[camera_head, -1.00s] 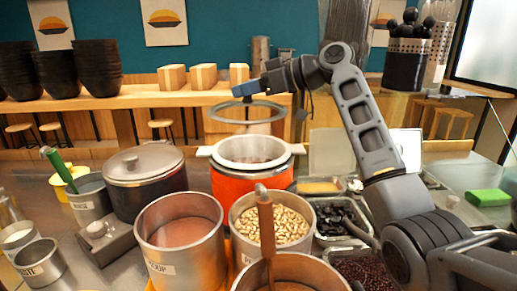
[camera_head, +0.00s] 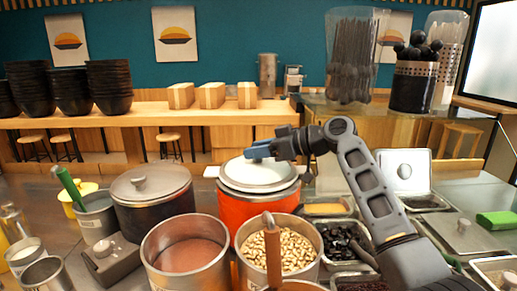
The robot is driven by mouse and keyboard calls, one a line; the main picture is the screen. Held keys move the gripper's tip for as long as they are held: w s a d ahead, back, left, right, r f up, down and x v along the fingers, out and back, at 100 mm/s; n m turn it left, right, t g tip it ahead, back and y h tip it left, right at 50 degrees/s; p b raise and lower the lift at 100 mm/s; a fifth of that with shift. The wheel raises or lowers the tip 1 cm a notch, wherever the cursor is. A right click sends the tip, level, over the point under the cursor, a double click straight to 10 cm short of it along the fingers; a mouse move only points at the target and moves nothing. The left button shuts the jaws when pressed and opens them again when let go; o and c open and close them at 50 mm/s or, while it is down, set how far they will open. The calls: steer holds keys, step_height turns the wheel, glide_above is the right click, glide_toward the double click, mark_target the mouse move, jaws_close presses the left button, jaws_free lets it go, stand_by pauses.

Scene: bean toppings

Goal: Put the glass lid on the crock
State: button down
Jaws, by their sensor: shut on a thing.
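The crock (camera_head: 243,210) has an orange-red body and a pale rim, and stands mid-counter behind the metal pots. The round glass lid (camera_head: 258,176) lies over the crock's mouth, looking roughly level. I cannot tell whether its edge rests fully on the rim or hovers slightly above it. My gripper (camera_head: 258,155) is just above the lid's centre, shut on its knob, which the fingers hide. My arm reaches in from the right. The crock's contents are hardly visible now.
In front of the crock stand a pot of reddish soup (camera_head: 186,254) and a pot of beans (camera_head: 277,256) with a wooden-handled ladle (camera_head: 272,250). A dark lidded pot (camera_head: 152,205) is close on the left. Topping trays (camera_head: 343,242) sit on the right.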

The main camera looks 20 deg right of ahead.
steer(key=c, duration=0.6)
jaws_free()
steer(key=shift+f, duration=0.15)
steer(key=shift+r, duration=0.25)
steer(key=b+v, duration=0.2)
steer(key=v, duration=1)
